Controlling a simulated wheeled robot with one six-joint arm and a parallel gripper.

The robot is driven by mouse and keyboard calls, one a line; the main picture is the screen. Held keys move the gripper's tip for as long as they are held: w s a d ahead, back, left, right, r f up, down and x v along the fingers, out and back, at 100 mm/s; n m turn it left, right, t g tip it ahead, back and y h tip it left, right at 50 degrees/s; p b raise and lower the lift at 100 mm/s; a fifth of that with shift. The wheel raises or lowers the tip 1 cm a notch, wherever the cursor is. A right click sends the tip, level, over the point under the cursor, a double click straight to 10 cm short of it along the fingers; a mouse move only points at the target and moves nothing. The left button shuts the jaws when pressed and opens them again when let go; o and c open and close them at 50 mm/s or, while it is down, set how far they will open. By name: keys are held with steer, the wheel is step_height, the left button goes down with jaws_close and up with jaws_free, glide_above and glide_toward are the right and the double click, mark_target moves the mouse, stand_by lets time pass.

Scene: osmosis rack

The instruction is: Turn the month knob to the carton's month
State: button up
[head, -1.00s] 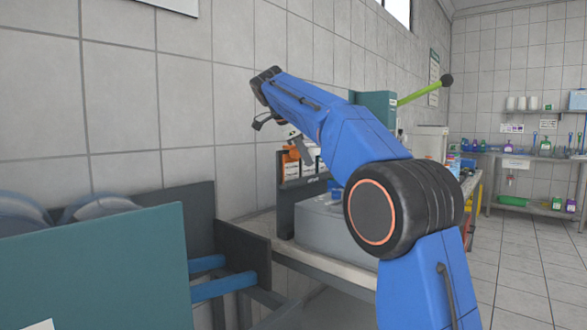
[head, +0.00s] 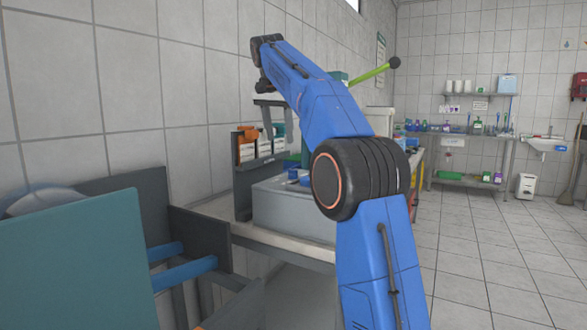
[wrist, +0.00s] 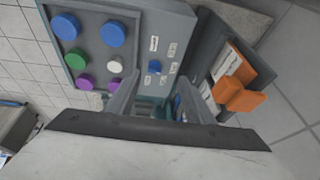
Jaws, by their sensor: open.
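In the wrist view, a grey-teal panel (wrist: 181,20) carries small white labels and a small blue knob (wrist: 154,67). Another blue part (wrist: 178,101) shows beside a finger. I cannot tell which one is the month knob. My gripper (wrist: 158,104) is open, its two grey fingers apart with nothing seen between them in its grip. Orange-and-white cartons (wrist: 240,97) stand in a dark holder to the right; their print is too small to read. In the head view, my gripper (head: 272,108) hangs above the cartons (head: 246,147) and a grey box (head: 275,211).
In the wrist view, larger blue, green, white and purple round caps (wrist: 114,34) sit left of the panel. In the head view, a green lever (head: 370,76) with a black ball rises behind my arm. A teal panel (head: 75,265) stands at front left. Open floor (head: 480,255) lies right.

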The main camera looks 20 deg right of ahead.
steer(key=d+r+n+y, duration=0.1)
steer(key=d+n+y, duration=0.2)
steer(key=d+n, duration=0.4)
steer(key=n+t+y, duration=0.1)
steer(key=n+y, duration=0.1)
steer(key=n, duration=0.6)
glide_toward(293, 174)
steer(key=x, duration=0.4)
steer(key=w+x, duration=0.1)
steer(key=x, duration=0.3)
steer(key=shift+d+r, duration=0.2)
steer(key=shift+r, duration=0.05)
steer(key=c, duration=1)
